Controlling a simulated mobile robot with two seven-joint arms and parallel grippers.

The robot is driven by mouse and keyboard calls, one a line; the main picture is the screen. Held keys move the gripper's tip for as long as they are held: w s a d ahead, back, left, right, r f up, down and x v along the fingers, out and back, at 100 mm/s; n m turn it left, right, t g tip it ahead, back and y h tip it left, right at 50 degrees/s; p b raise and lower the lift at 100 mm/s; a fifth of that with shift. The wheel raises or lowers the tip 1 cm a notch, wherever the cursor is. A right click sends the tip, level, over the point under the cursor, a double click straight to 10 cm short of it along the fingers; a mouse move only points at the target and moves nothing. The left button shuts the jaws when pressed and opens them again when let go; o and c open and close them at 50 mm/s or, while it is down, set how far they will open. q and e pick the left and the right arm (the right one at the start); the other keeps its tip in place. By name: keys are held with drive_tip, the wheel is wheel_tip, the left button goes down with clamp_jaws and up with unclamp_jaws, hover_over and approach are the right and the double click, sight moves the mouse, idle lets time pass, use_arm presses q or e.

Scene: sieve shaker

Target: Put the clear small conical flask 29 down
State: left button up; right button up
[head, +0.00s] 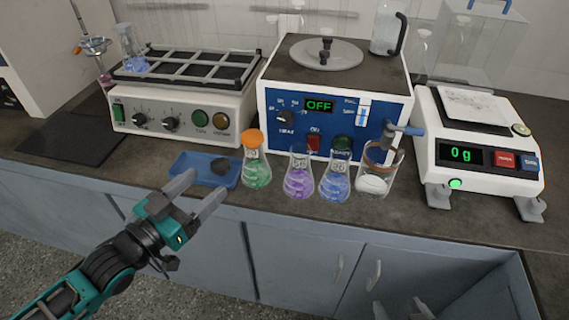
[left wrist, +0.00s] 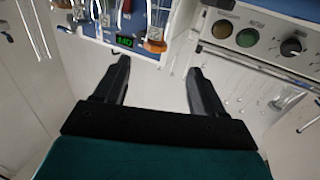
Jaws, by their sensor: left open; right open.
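Conical flasks stand in a row on the dark bench: one with green contents and an orange stopper (head: 256,165), one purple (head: 299,177), one blue (head: 335,180). Another conical flask (head: 131,52) with bluish contents stands on the left device's rack. I cannot read a number 29 on any of them. My left gripper (head: 206,184) is open and empty, in front of the bench edge by the blue tray; its open fingers (left wrist: 160,80) show in the left wrist view with nothing between them. My right gripper (head: 403,309) is open at the bottom edge, mostly cut off.
A blue tray (head: 185,162) with a dark item lies left of the green flask. A glass beaker (head: 374,184) with white contents stands right of the blue flask. Behind are a heater reading OFF (head: 335,126) and a balance reading 0 g (head: 480,160). A black mat (head: 70,137) lies at left.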

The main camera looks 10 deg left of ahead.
use_arm(q)
approach(248, 150)
drive_tip(key=x, duration=0.4)
drive_tip(key=shift+b+x, duration=0.35)
drive_tip(key=shift+x, duration=2.45)
drive_tip(key=shift+c, duration=0.2)
clamp_jaws()
